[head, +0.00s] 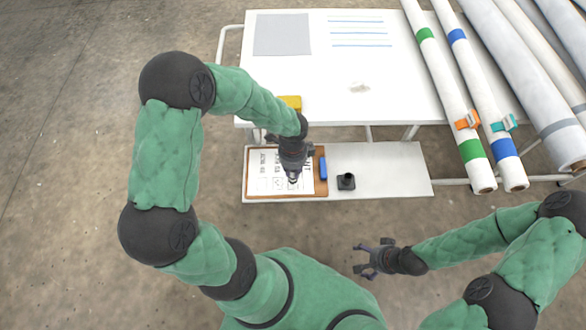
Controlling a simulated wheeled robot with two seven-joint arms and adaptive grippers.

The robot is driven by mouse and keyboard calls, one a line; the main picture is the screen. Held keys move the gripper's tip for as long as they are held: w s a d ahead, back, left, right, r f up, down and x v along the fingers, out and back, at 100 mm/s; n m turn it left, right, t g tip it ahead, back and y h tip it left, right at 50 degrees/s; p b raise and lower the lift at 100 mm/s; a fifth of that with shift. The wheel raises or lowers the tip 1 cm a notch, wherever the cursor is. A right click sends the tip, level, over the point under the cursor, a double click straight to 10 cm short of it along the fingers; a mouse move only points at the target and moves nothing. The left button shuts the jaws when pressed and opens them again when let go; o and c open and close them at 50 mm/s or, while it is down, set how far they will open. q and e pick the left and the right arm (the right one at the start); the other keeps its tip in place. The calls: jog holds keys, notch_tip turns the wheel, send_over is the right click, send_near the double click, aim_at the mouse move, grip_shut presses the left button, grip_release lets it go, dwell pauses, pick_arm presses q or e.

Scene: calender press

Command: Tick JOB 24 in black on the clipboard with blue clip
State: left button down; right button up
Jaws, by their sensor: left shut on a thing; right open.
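A brown clipboard (321,188) with a blue clip (323,168) at its right end lies on the low grey shelf. Its white sheet (262,172) has sideways black print and small tick boxes near its front edge, too small to read surely. My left gripper (293,176) is over the right half of the sheet, pointing down, shut on a small dark thing, seemingly a pen. The gripper hides most of it and part of the print. I cannot tell whether its tip touches the paper. My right gripper (364,260) is open and empty, over the floor in front of the shelf.
A small black holder (346,182) stands on the shelf (395,172) right of the clipboard. Long rolls (466,130) with coloured bands lie at the right. The shelf's right part is clear.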

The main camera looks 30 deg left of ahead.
pick_arm(q)
jog(key=shift+s+d, duration=0.1)
jog(key=shift+d, duration=0.05)
dwell(0.5)
jog(key=shift+s+d, duration=0.15)
jog(key=shift+d, duration=0.2)
dwell(0.9)
jog(key=shift+r+p, duration=2.9)
jog(key=shift+r, duration=0.15)
